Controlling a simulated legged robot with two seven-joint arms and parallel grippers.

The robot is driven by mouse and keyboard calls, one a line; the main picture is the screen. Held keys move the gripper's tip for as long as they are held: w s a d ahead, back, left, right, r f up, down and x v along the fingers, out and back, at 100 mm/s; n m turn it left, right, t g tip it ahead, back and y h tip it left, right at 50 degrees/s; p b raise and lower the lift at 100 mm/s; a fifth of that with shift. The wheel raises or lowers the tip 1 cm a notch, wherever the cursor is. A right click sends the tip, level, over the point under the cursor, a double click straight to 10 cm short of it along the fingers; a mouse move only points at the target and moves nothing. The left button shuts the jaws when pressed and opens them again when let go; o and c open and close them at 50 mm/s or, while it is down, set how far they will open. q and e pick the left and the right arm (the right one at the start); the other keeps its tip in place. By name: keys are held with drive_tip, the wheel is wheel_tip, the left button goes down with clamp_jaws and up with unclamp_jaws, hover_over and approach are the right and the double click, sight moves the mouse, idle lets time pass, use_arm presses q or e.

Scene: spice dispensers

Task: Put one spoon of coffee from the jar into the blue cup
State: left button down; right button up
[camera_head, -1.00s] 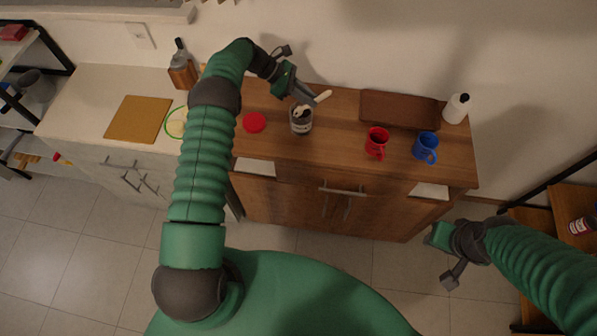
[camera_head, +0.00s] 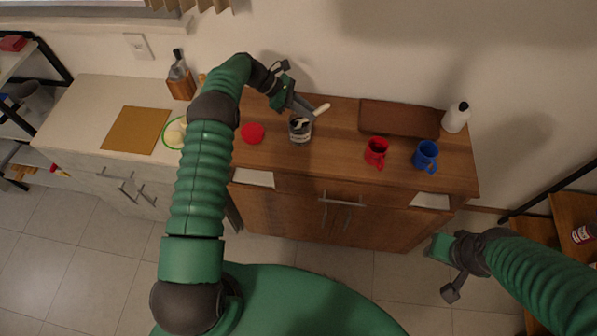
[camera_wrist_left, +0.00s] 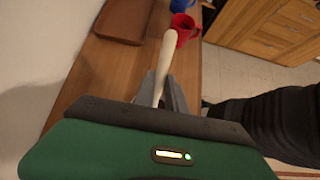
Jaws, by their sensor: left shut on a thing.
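The coffee jar (camera_head: 300,133) stands open on the wooden counter, with its red lid (camera_head: 252,133) lying to its left. My left gripper (camera_head: 312,112) is shut on a pale spoon (camera_head: 321,110) just above the jar. The spoon's handle also shows in the left wrist view (camera_wrist_left: 165,60). Its lower end is at the jar's mouth; whether it holds coffee I cannot tell. The blue cup (camera_head: 426,156) stands upright at the counter's right, also partly seen in the left wrist view (camera_wrist_left: 180,5). My right gripper (camera_head: 440,262) is low at the right, before the counter, its fingers unclear.
A red cup (camera_head: 376,152) stands between the jar and the blue cup. A brown tray or board (camera_head: 398,118) lies along the wall, with a white bottle (camera_head: 456,117) to its right. The counter between jar and red cup is clear.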

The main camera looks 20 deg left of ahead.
use_arm(q)
drive_tip(key=shift+r+p, duration=0.85)
drive_tip(key=shift+r, duration=0.85)
drive_tip(key=shift+r+p, duration=1.05)
drive_tip(key=shift+r, duration=0.6)
